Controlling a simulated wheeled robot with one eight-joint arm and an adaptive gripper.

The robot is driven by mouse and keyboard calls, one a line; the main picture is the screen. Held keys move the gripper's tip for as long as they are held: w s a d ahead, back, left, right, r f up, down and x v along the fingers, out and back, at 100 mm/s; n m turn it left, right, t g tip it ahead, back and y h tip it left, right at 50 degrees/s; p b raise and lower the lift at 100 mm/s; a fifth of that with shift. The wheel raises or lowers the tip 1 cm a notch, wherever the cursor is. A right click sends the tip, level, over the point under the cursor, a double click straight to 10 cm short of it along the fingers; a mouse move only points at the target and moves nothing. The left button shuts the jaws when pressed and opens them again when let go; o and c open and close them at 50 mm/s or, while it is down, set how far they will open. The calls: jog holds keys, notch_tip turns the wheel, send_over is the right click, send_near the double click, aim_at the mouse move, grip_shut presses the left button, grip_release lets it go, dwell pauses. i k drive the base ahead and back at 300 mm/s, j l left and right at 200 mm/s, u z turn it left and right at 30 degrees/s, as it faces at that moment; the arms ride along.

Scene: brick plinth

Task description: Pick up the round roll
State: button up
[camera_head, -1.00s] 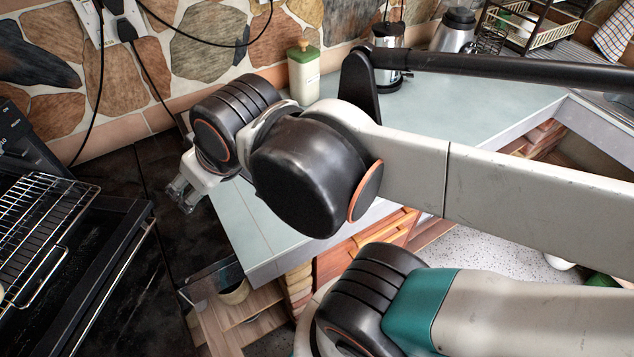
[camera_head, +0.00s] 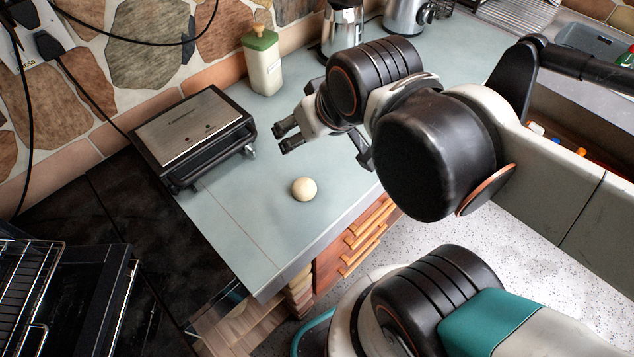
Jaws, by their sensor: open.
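The round roll (camera_head: 304,189) is a small pale cream ball. It sits on the blue-grey counter (camera_head: 235,215), near the counter's front edge. My gripper (camera_head: 283,139) is open and empty, with dark fingertips. It is in the air over the counter, above and a little left of the roll in the picture, and apart from it. Nothing covers the roll.
A steel sandwich press (camera_head: 190,130) stands left of the gripper. A bottle with a green cap (camera_head: 262,62) stands behind, by the stone wall. A kettle (camera_head: 342,25) is further right. A dark stovetop (camera_head: 95,205) lies to the left. Counter around the roll is clear.

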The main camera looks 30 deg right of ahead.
aim_at(303, 188)
jog(key=k+l, duration=0.55)
jog(key=k, duration=0.15)
jog(key=k+l, duration=0.55)
jog(key=k, duration=0.15)
